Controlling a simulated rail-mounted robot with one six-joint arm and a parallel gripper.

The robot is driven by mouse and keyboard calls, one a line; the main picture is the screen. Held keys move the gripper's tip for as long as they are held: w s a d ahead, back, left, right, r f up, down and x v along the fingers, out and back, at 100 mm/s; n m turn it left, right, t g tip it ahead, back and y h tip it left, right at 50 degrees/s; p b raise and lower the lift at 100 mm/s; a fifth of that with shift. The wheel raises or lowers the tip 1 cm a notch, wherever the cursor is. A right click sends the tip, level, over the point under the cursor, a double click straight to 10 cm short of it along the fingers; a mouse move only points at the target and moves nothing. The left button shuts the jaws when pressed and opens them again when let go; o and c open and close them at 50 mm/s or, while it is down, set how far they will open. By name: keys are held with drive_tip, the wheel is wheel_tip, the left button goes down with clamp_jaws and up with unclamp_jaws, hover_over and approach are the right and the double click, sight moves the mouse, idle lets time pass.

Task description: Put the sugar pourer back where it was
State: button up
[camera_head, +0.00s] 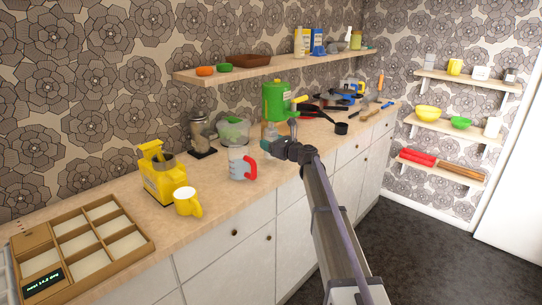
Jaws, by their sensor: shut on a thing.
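My gripper (268,145) is above the counter near its middle, reaching in from the front right. It is shut on a small brownish, clear container, which looks like the sugar pourer (268,130). The arm and jaws partly hide it, and I cannot tell whether its base touches the counter. A clear jug with a red handle (250,167) stands just left of and in front of my gripper.
The counter (225,197) has a yellow machine (160,182), a yellow mug (187,203), a divided tray (75,226), a dark-based grinder (199,130) and a green canister (276,101). Pans (335,103) crowd the far end. A shelf (270,67) hangs above.

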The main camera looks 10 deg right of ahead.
wheel_tip(320, 180, down, 3)
drive_tip(key=shift+r+b, duration=0.2)
drive_tip(key=shift+b, duration=0.3)
drive_tip(key=shift+r+p, duration=0.3)
drive_tip(key=shift+f, duration=0.25)
drive_tip(key=o, duration=1.1)
drive_tip(key=shift+r, duration=0.1)
drive_tip(key=shift+r, duration=0.3)
drive_tip(key=v, duration=1.2)
drive_tip(key=shift+f, duration=0.15)
